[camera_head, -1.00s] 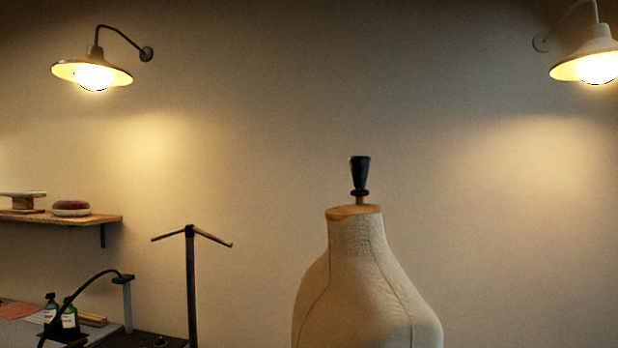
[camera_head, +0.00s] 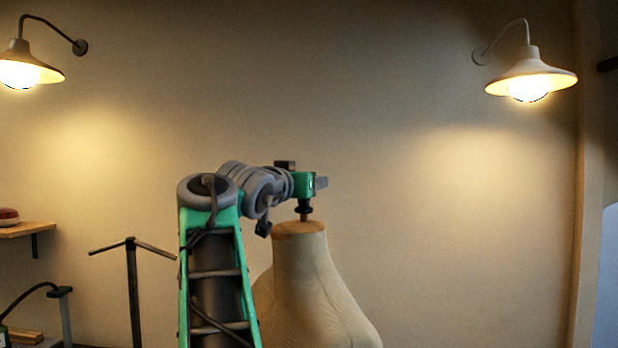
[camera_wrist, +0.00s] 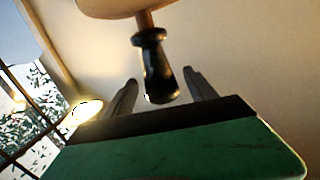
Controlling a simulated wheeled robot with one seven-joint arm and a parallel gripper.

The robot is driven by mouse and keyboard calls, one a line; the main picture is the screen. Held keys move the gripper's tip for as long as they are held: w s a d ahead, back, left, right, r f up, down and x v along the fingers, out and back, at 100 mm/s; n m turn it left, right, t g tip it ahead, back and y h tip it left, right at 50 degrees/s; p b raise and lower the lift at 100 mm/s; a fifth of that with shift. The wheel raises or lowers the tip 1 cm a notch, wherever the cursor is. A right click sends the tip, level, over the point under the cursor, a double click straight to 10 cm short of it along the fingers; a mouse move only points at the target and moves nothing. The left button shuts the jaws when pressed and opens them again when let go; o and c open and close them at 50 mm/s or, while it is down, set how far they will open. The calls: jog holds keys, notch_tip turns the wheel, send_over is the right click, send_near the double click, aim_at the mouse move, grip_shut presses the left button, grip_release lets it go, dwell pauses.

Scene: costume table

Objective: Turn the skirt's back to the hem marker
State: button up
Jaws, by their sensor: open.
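A cream dress form (camera_head: 310,285) stands right of centre in the head view, with a wooden neck cap and a dark knob (camera_head: 305,208) on top. No skirt shows; the form's lower part is out of frame. My gripper (camera_head: 321,183) is at the height of the knob and hides its upper part. In the wrist view the picture is inverted: the knob (camera_wrist: 157,72) hangs from the neck cap (camera_wrist: 125,6). The two fingers of my gripper (camera_wrist: 161,76) are spread, one either side of the knob, with gaps showing.
A dark post (camera_head: 133,290) with a crossbar stands left of my arm; I cannot tell whether it is the hem marker. Lit wall lamps (camera_head: 530,80) hang at both sides. A wooden shelf (camera_head: 28,230) is at far left. The wall right of the form is clear.

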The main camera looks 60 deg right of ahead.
jog(key=d, duration=0.3)
jog(key=shift+w+d+p, duration=0.15)
jog(key=shift+w+p, duration=0.15)
jog(key=shift+p, duration=0.1)
jog(key=shift+c, duration=0.3)
grip_shut()
